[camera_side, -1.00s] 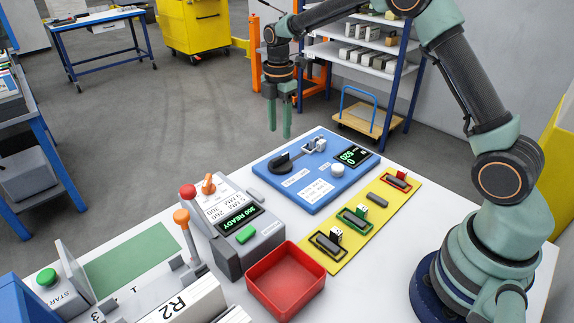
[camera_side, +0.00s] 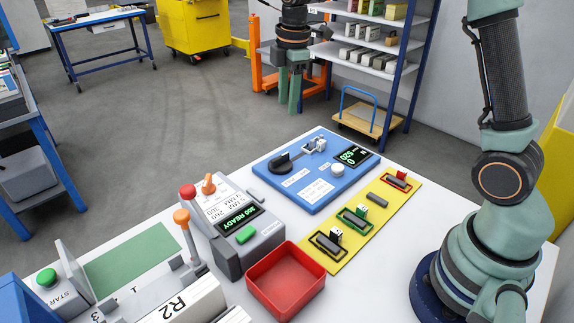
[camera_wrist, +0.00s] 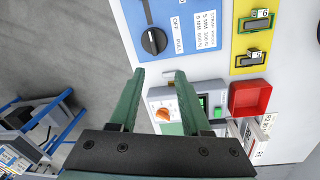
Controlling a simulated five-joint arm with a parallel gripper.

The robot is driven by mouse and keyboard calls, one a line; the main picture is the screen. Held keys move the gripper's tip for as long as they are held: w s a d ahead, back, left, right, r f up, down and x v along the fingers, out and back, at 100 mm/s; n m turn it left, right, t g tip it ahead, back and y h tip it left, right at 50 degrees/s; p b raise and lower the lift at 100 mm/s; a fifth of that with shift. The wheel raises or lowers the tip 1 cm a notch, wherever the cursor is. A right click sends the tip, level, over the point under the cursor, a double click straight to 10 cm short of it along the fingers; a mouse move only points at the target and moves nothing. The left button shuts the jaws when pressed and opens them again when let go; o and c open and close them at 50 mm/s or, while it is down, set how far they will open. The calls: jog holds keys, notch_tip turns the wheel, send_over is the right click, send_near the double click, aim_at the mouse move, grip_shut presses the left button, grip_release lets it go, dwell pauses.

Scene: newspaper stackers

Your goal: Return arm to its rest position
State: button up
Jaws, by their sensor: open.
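My gripper (camera_side: 295,92) is in the upper middle of the side view, raised beyond the far edge of the white table. Its two green fingers point down, apart, with nothing between them. In the wrist view my gripper (camera_wrist: 152,88) is open and empty, with the floor, the blue panel and the grey control box seen past its fingers. The upper part of my arm runs out of the top of the side view.
On the white table (camera_side: 403,222) are a blue panel (camera_side: 285,193) with a black knob, a yellow strip (camera_side: 345,256) with several small parts, a red tray (camera_side: 262,302) and a grey control box (camera_side: 262,250). Shelves (camera_side: 345,75) stand behind. The space around my gripper looks free.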

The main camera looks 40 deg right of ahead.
jog(key=s+a+r+m+t, duration=0.1)
jog(key=s+r+m+t, duration=0.1)
jog(key=s+m, duration=0.5)
jog(key=s+a+r+m+t, duration=0.1)
jog(key=s+r+m+t, duration=0.1)
jog(key=s+m, duration=0.5)
jog(key=s, duration=0.4)
jog(key=shift+s, duration=0.2)
